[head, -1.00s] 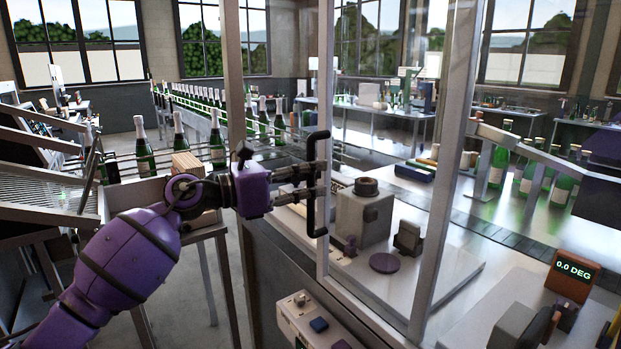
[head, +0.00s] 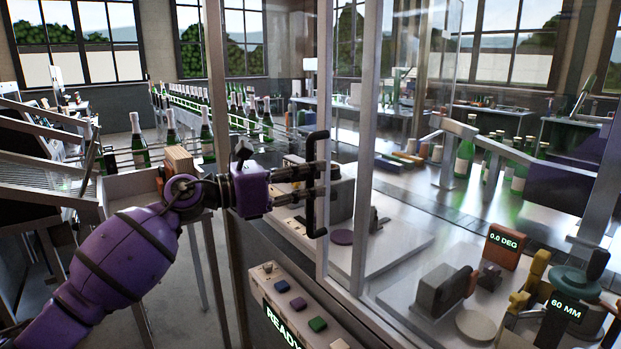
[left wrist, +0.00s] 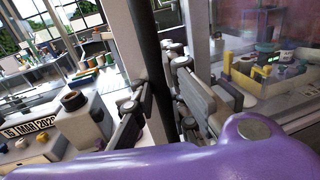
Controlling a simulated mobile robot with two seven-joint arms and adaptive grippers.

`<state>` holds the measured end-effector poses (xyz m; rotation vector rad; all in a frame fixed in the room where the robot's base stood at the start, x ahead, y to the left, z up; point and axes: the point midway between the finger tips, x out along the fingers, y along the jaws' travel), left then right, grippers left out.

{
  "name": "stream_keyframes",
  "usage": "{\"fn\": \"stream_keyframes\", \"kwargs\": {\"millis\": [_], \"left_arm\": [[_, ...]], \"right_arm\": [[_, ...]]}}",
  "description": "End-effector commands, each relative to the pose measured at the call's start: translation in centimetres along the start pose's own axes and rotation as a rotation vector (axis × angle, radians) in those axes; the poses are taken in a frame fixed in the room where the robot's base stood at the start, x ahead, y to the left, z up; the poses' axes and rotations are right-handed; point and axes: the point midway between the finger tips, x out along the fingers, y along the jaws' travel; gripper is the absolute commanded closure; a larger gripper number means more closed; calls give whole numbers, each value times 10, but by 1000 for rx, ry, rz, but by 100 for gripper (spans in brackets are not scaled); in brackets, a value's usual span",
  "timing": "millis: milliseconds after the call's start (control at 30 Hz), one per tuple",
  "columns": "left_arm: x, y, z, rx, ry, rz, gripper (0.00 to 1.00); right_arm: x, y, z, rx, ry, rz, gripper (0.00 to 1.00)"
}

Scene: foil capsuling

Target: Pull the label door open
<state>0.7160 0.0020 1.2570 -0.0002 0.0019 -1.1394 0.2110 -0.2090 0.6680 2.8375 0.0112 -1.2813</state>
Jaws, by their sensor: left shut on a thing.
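The label door (head: 323,80) is a clear pane in a pale metal frame. Its black upright bar handle (head: 309,188) is on the left side. My left gripper (head: 316,182) reaches in from the left and is shut on this handle. In the left wrist view, the dark handle (left wrist: 147,40) runs down between the fingers of my left gripper (left wrist: 160,105). The fingers and the purple wrist hide its lower part there. My right gripper is not in view.
A control box (head: 295,310) with coloured buttons and a READY display stands below the handle. Behind the glass are a grey block-shaped unit (head: 342,198) and a 0.0 DEG display (head: 503,240). A crate (head: 130,190) on a stand is at left, near my arm.

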Motion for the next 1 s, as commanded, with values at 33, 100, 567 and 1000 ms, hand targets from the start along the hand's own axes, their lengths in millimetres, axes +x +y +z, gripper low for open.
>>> {"fn": "stream_keyframes", "kwargs": {"millis": [33,100,567,1000], "left_arm": [[0,-1,0,2,1,-2,100],[0,-1,0,2,1,-2,100],[0,0,1,2,-1,-1,100],[0,0,1,1,-1,1,68]], "right_arm": [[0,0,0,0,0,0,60],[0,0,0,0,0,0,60],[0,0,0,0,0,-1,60],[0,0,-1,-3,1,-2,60]]}}
